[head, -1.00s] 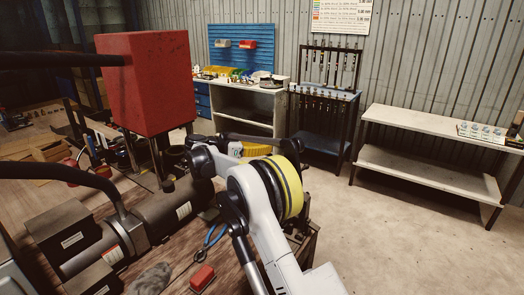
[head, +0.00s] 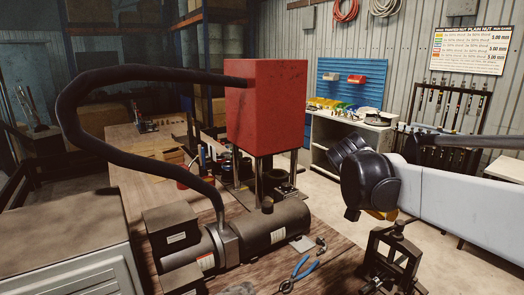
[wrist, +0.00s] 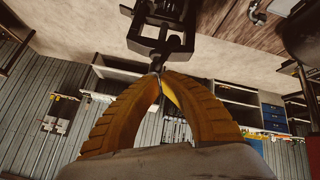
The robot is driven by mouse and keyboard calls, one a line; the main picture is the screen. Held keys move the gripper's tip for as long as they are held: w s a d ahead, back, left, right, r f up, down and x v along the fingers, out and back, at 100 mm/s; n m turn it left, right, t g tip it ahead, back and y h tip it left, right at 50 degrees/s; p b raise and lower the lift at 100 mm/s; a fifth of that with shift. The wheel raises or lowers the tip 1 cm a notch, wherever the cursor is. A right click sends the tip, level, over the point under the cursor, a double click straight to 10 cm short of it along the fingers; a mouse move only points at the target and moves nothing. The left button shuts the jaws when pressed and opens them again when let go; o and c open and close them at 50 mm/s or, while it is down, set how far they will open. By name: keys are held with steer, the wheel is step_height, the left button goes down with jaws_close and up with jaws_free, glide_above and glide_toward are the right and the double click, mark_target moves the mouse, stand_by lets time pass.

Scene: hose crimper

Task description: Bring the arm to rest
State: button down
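My arm enters the head view from the right, with a white link and a black wrist joint near the middle right. Only a sliver of yellow on my gripper (head: 382,214) shows there, below the black joint. In the wrist view, the two ribbed yellow fingers of my gripper (wrist: 159,76) curve together and their tips meet. I see nothing held between them. A black metal vise-like fixture (head: 394,262) stands at the bench edge below my gripper. It also shows just beyond the fingertips in the wrist view (wrist: 158,45); I cannot tell if they touch.
A red crimper box (head: 265,105) with a thick black hose (head: 78,75) stands on the wooden bench. A dark motor (head: 265,228) and blue-handled pliers (head: 299,275) lie in front. A white shelf unit (head: 350,130) and tool rack (head: 445,115) stand behind. Bare floor lies between.

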steer(key=s+a+f+n+t+y+b, duration=0.1)
steer(key=s+a+f+n+y, duration=0.2)
steer(key=s+a+f, duration=0.3)
steer(key=s+a+f+n+t+y+b, duration=0.1)
steer(key=s+a+f+n+y, duration=0.3)
steer(key=s, duration=1.2)
step_height(320, 180, down, 2)
steer(key=shift+a+f+t, duration=0.1)
steer(key=shift+a+t, duration=0.5)
steer(key=shift+a, duration=0.5)
